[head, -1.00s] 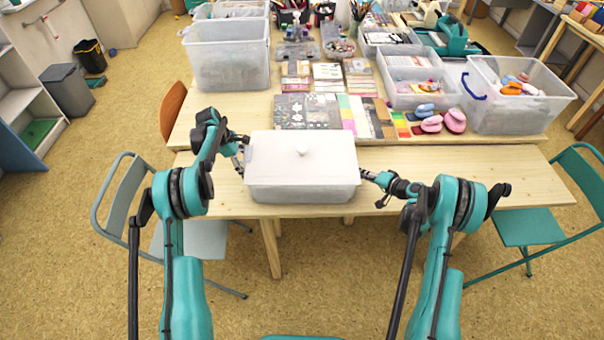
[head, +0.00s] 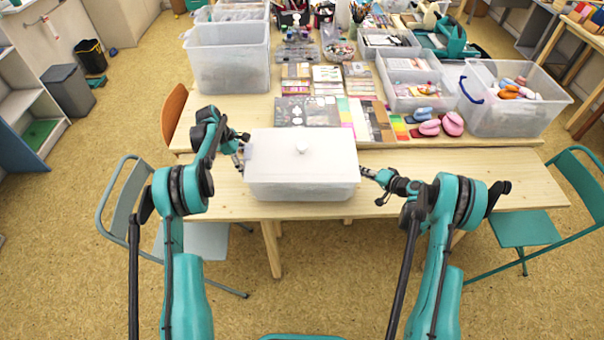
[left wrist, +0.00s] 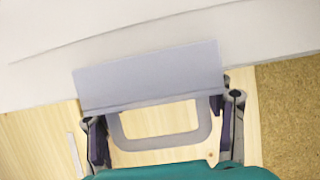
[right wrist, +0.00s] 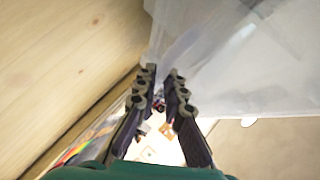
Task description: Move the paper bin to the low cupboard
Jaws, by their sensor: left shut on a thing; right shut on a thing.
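The paper bin (head: 300,185) is a translucent white box with a white lid and knob, level over the front part of the wooden table between my grippers. My left gripper (head: 241,152) is shut on the bin's left end; the left wrist view shows its fingers (left wrist: 163,118) either side of a grey handle (left wrist: 150,75). My right gripper (head: 370,175) is shut at the right end; its fingers (right wrist: 163,92) are close together against the clear wall (right wrist: 245,60). I cannot tell whether the bin touches the table. No low cupboard is clearly identifiable; a pale shelf unit (head: 22,100) stands at far left.
Clear tubs (head: 228,60), papers and pink stampers (head: 452,123) fill the table behind the bin. The tabletop right of the bin (head: 480,180) is bare. Chairs stand at left (head: 115,200) and right (head: 525,228). A grey waste bin (head: 68,88) stands at left.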

